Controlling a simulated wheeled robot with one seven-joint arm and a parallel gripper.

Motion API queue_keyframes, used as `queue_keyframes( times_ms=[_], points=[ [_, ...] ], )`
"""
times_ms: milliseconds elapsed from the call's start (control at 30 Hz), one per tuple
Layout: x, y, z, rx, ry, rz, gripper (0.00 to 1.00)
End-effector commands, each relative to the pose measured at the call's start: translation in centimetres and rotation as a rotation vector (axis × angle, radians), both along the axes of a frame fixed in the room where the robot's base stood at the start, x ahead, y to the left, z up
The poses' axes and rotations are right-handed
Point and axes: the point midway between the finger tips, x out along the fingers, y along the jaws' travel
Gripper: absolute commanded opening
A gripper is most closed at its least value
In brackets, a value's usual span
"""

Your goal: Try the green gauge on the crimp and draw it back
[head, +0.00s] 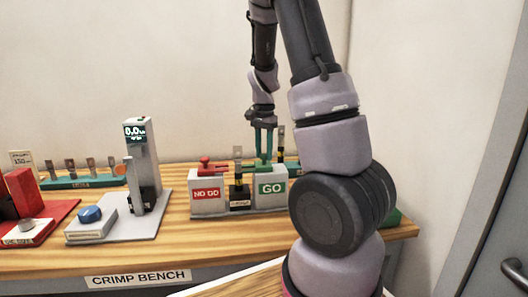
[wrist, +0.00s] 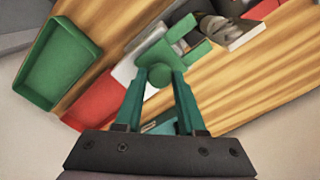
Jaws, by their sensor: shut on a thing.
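The green gauge (wrist: 182,48) is in the wrist view, with a round knob and a forked end. My gripper (wrist: 160,84) is shut on its knob. In the head view my gripper (head: 264,148) is over the white GO block (head: 271,190), and the gauge shows as a green strip (head: 251,169) there. A crimp terminal (head: 238,160) stands upright in a dark holder between the GO and NO GO blocks. In the wrist view a grey and dark crimp piece (wrist: 222,30) lies just past the fork; I cannot tell whether they touch.
The red gauge (head: 207,165) rests on the NO GO block (head: 207,197). To the left are a grey display stand (head: 140,150), a blue button (head: 90,214) and a rack of terminals (head: 85,181). A green tray (wrist: 62,64) shows in the wrist view. My arm hides the bench's right part.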

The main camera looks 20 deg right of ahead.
Motion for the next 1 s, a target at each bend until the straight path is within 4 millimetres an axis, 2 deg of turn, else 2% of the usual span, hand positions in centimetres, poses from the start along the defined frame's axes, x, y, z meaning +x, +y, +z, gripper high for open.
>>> queue_keyframes(
  times_ms=[900, 1000],
  points=[
    [0.09, -0.01, 0.08, -0.001, -0.003, 0.0, 0.0],
    [0.29, 0.59, 0.08, -0.001, -0.003, 0.002, 0.0]
  ],
)
